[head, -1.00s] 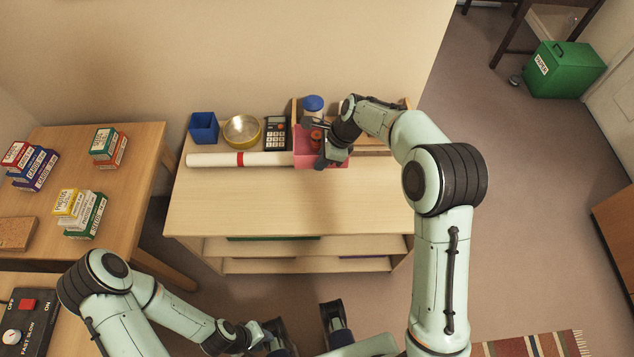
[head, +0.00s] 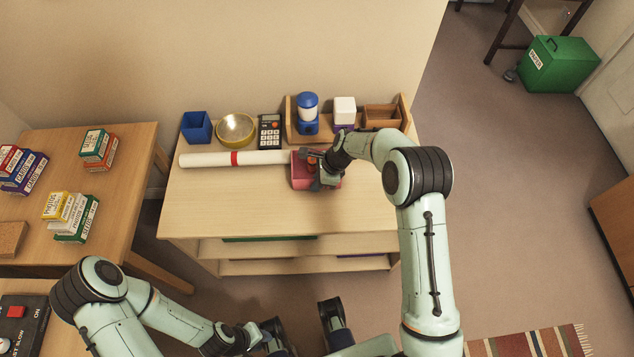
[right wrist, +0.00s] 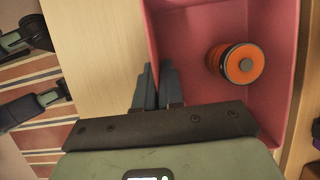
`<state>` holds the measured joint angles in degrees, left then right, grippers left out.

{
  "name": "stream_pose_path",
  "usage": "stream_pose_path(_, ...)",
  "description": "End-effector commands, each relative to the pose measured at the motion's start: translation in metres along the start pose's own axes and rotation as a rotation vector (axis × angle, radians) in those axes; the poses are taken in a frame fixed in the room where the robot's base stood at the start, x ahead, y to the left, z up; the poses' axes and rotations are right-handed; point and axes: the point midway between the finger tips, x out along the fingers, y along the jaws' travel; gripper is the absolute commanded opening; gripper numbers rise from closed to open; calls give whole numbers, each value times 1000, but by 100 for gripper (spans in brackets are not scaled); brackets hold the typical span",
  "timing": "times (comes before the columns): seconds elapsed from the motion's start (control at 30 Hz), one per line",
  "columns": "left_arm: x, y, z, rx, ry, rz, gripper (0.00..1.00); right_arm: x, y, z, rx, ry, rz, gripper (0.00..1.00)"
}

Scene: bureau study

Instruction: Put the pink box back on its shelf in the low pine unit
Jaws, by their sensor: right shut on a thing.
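The pink box (head: 300,172) is an open-topped box at the top of the low pine unit (head: 240,205), in front of the small raised rack. My right gripper (head: 320,170) is shut on one wall of it; the fingers straddle that wall in the right wrist view (right wrist: 156,88). An orange and black round object (right wrist: 243,63) is inside the box (right wrist: 195,30). I cannot tell whether the box touches the top. The unit's shelves (head: 300,252) are below, mostly hidden by its top. My left gripper (head: 304,322) is open and empty in front of the unit.
A white roll with a red band (head: 210,159) lies left of the box. The front of the top is clear.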

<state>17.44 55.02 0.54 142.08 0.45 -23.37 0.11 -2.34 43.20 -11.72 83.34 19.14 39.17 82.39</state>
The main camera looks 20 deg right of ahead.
Motion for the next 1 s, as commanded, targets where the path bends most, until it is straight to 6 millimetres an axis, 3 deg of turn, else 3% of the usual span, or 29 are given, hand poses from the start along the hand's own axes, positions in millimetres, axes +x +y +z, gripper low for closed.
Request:
stream_pose_path(0.2, 1, 0, 0, 0, 1, 0, 33, 3, 0, -1, 0, 0, 0, 0)
stream_pose_path(0.3, 1, 0, 0, 0, 1, 0, 33, 2, 0, -1, 0, 0, 1, 33)
stream_pose_path(0.67, -1, 0, 0, 0, -1, 0, 33, -2, 0, 1, 0, 0, 0, 33)
stream_pose_path(0.77, -2, 0, 1, 0, -3, 0, 33, -15, -1, 1, 0, 0, -2, 33)
stream_pose_path(1.0, -7, 1, 4, -1, -13, -2, 33, -67, -1, 1, 0, 0, -4, 33)
